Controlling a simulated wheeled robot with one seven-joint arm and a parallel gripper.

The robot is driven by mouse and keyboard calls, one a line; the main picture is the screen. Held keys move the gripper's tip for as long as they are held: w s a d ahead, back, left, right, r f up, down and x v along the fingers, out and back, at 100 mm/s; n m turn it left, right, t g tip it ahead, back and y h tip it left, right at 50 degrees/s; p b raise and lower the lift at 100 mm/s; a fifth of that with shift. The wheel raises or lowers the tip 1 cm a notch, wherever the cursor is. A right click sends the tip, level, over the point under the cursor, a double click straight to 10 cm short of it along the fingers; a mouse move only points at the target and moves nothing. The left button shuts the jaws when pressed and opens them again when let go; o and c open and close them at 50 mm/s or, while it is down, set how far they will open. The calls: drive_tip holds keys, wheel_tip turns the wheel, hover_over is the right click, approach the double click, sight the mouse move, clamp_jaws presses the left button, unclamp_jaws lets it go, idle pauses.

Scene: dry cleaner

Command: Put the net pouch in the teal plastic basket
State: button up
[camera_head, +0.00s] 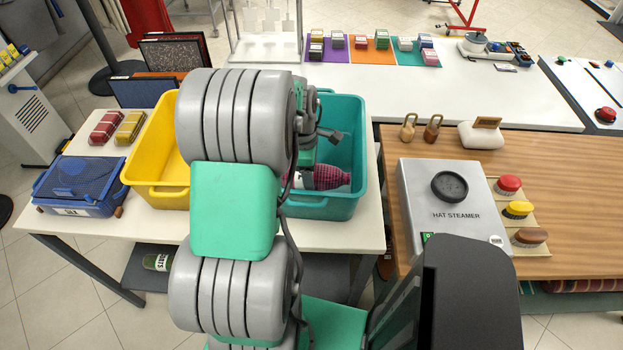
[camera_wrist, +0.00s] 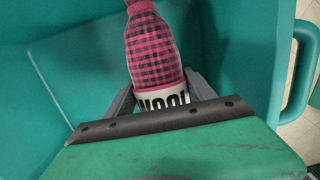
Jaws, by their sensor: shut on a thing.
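The net pouch (camera_wrist: 153,55) is pink with a black grid, a narrow neck and a white lettered band at its wide end. My gripper (camera_wrist: 163,92) is shut on it, with one finger on each side near the white band. The teal plastic basket (camera_head: 335,206) stands on the white table, right of the yellow one. In the head view the pouch (camera_head: 327,177) lies within the basket's opening, partly hidden by my arm. In the wrist view the teal basket (camera_wrist: 75,60) surrounds the pouch and fingers. I cannot tell whether the pouch touches the basket floor.
A yellow basket (camera_head: 160,189) stands close on the left, partly behind my arm. A blue box (camera_head: 80,186) lies at the table's left end. A hat steamer (camera_head: 455,215) stands on the wooden counter to the right. The basket's handle (camera_wrist: 300,70) shows in the wrist view.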

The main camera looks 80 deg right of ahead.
drive_tip(key=shift+f, duration=2.2)
drive_tip(key=o, duration=1.7)
